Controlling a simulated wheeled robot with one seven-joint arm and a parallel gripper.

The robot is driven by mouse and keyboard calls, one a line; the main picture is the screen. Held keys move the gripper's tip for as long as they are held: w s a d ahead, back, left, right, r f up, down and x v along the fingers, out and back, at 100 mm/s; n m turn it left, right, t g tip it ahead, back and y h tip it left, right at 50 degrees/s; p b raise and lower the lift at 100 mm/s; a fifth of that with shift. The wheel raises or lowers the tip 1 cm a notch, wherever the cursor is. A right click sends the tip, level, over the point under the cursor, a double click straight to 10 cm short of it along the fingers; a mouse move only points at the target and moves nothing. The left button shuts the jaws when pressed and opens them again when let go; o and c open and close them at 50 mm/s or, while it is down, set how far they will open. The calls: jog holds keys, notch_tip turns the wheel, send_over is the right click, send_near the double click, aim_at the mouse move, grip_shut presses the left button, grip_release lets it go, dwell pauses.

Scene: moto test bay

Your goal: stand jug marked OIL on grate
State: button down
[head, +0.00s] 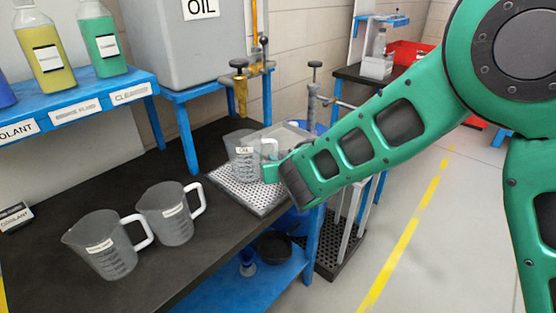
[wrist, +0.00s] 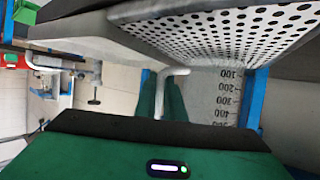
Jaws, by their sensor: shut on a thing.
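The clear jug marked OIL (head: 243,163) is upright over the perforated grate (head: 250,200) at the right end of the dark bench. My gripper (head: 271,163) is shut on this jug at its handle side, reaching in from the right. In the wrist view, which is upside down, the jug's measuring scale (wrist: 224,97) shows beside the green fingers (wrist: 165,101), with the perforated grate (wrist: 235,28) close by its base. I cannot tell whether the base touches the grate. The handle is partly hidden by my gripper.
Two clear jugs, one at the front (head: 105,250) and one behind it (head: 170,218), stand on the bench (head: 190,160) to the left. A brass tap (head: 240,85) under the grey OIL tank (head: 185,45) hangs above the grate. A blue shelf (head: 85,95) holds bottles.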

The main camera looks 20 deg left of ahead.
jog(key=shift+f, duration=0.45)
dwell(0.8)
jog(key=c, duration=1.8)
grip_release()
jog(key=shift+o, duration=0.2)
jog(key=shift+s, duration=0.1)
jog(key=v, duration=1)
jog(key=shift+s+d, duration=0.15)
jog(key=shift+d, duration=0.05)
jog(key=shift+r, duration=0.1)
